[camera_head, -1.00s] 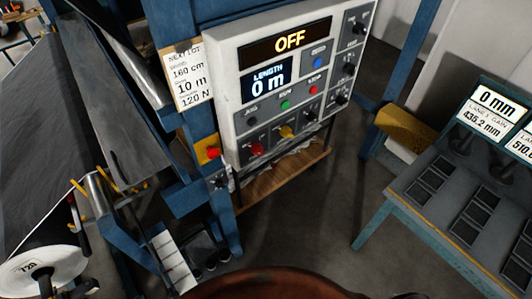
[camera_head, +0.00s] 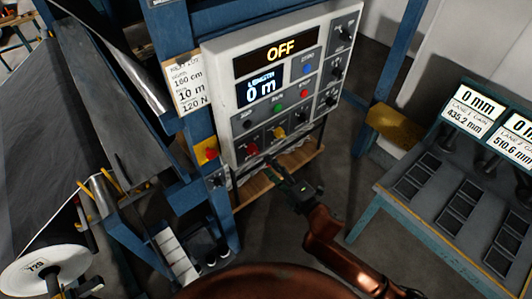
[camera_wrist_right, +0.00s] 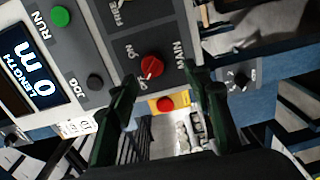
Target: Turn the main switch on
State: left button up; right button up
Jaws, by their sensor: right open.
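The main switch is a red rotary knob (camera_head: 252,149) at the lower left of the white control panel (camera_head: 222,60). In the right wrist view the red knob (camera_wrist_right: 152,67) sits beside the labels MAIN and ON, with another label partly covered by it or a finger. Its white mark lies toward that partly hidden label. The panel's top display (camera_head: 281,50) reads OFF. My right gripper (camera_head: 274,168) is open and empty, just below and right of the knob. In the wrist view its two fingers (camera_wrist_right: 160,74) reach toward either side of the knob; contact cannot be told. My left gripper is not in view.
A yellow knob (camera_head: 278,132) is right of the red one. A red button on a yellow box (camera_head: 207,150) is left of the panel, with a small dark rotary switch (camera_head: 217,180) below. A wooden shelf (camera_head: 250,190) lies under the panel. A console (camera_head: 440,200) stands right.

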aim_at(257, 153)
jog(key=x, duration=0.2)
jog(key=r+x, duration=0.1)
jog(key=x, duration=0.2)
jog(key=p+x, duration=0.1)
jog(key=x, duration=0.1)
jog(key=shift+a+r, duration=0.2)
jog(key=shift+a, duration=0.15)
jog(key=c, duration=1.1)
jog(key=shift+d, duration=0.1)
jog(key=shift+c, duration=0.3)
